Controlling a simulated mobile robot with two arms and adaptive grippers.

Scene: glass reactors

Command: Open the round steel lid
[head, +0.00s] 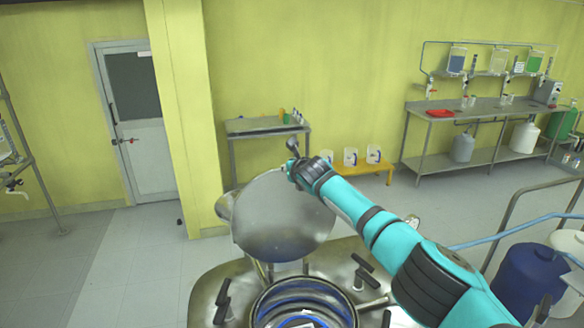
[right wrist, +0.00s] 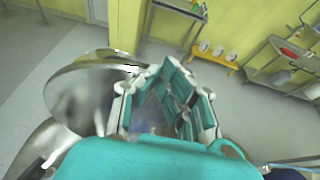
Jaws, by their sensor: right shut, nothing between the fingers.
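The round steel lid (head: 283,222) is raised and tilted up on edge behind the round opening (head: 303,305) of the steel vessel (head: 210,285). Its broad face is turned toward me. The lid shows at the left of the right wrist view (right wrist: 72,97). My right gripper (head: 293,168) is at the lid's upper right edge in the head view. In the right wrist view the right gripper (right wrist: 166,95) is shut and empty, with the lid beside its left finger. I cannot tell whether they touch. My left gripper is out of view.
Clamps (head: 223,300) stand around the opening. A steel side table (head: 255,127) and a yellow stand (head: 370,165) with white jugs are by the wall. A blue barrel (head: 530,280) and metal rails are at the right. The floor at the left is clear.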

